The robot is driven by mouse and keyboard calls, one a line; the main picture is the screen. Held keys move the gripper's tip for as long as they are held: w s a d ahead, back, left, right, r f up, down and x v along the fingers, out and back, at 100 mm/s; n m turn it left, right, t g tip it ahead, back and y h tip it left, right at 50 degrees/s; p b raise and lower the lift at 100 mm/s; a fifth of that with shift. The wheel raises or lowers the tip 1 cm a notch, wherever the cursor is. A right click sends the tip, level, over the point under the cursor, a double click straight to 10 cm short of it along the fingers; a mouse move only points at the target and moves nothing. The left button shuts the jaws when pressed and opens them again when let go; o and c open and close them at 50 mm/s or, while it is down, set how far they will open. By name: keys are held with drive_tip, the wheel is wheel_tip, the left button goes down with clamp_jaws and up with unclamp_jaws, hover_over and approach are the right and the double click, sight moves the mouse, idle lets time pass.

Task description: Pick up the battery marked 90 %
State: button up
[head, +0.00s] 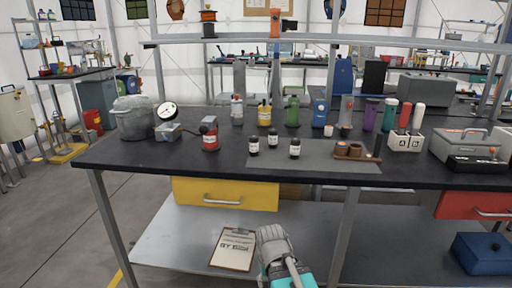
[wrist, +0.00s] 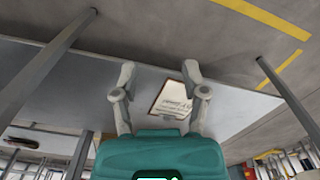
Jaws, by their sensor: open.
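I cannot read a 90 % mark on anything, so I cannot tell which object is the battery. Three small dark cylinders with pale labels stand upright on a grey mat on the bench in the head view: a left one (head: 254,145), a back one (head: 273,138) and a right one (head: 295,149). Their labels are too small to read. My gripper (head: 272,236) is low in front of the bench, below the worktop and apart from them. In the wrist view my gripper (wrist: 159,75) has its two fingers spread with nothing held between them.
The black worktop (head: 120,157) holds a pot (head: 132,118), a gauge (head: 167,111), several bottles, a wooden holder (head: 355,151) and a white A/B rack (head: 405,142). A yellow drawer (head: 225,194) is below. A clipboard (head: 232,250) lies on the lower shelf (head: 170,240).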

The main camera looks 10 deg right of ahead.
drive_tip(key=shift+d, duration=0.15)
